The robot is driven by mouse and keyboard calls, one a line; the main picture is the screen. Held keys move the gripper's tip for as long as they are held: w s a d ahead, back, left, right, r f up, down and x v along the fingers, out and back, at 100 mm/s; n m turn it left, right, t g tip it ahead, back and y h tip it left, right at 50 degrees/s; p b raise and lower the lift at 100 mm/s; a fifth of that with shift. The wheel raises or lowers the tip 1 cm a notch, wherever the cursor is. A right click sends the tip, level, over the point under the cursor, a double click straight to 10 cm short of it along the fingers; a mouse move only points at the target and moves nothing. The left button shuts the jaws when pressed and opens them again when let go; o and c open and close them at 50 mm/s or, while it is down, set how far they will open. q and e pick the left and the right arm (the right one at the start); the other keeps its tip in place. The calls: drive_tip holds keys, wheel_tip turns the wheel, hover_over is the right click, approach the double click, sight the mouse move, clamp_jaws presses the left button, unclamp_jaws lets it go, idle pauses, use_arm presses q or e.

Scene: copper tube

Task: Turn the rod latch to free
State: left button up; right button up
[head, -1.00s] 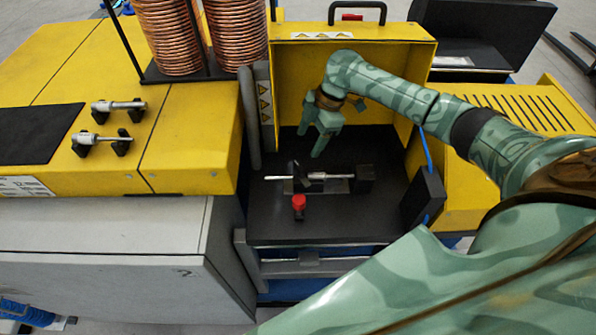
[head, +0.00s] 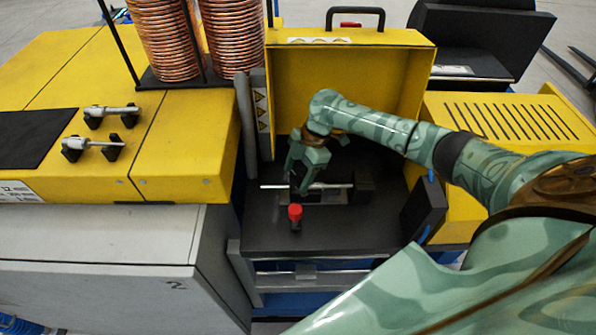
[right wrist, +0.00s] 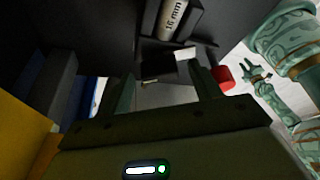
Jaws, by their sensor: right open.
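A thin silver rod (head: 336,186) lies across a small plate on the black work surface, with its right end at a black block (head: 363,187). The dark latch piece at the rod's left part is mostly hidden by my right gripper. My right gripper (head: 302,190) is open and points down over the rod's left part. In the right wrist view, its fingers (right wrist: 165,92) are apart, with a pale piece (right wrist: 180,54) beyond them. I cannot tell whether they touch anything. What looks like my left gripper (right wrist: 257,73) shows small at the right of that view.
A red knob (head: 295,212) stands just in front of the rod. The yellow hood (head: 335,70) rises behind, with a black panel (head: 424,208) at right. Two more silver rods in black holders (head: 110,110) sit on the yellow bench. The black surface's front is clear.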

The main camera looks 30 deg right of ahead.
drive_tip(key=c, duration=1)
drive_tip(key=shift+s+r+m+p, duration=0.15)
drive_tip(key=shift+m+p, duration=0.25)
drive_tip(key=shift+p, duration=0.4)
drive_tip(key=m+t+p, duration=0.1)
drive_tip(key=m+p, duration=0.2)
drive_tip(key=p, duration=0.1)
drive_tip(key=shift+r+t+p, duration=0.1)
drive_tip(key=shift+t+p, duration=0.2)
drive_tip(key=shift+f+m+t+p, duration=0.2)
drive_tip(key=shift+m+t+p, duration=0.1)
drive_tip(key=shift+m+p, duration=0.8)
drive_tip(key=shift+h, duration=0.3)
drive_tip(key=o, duration=1)
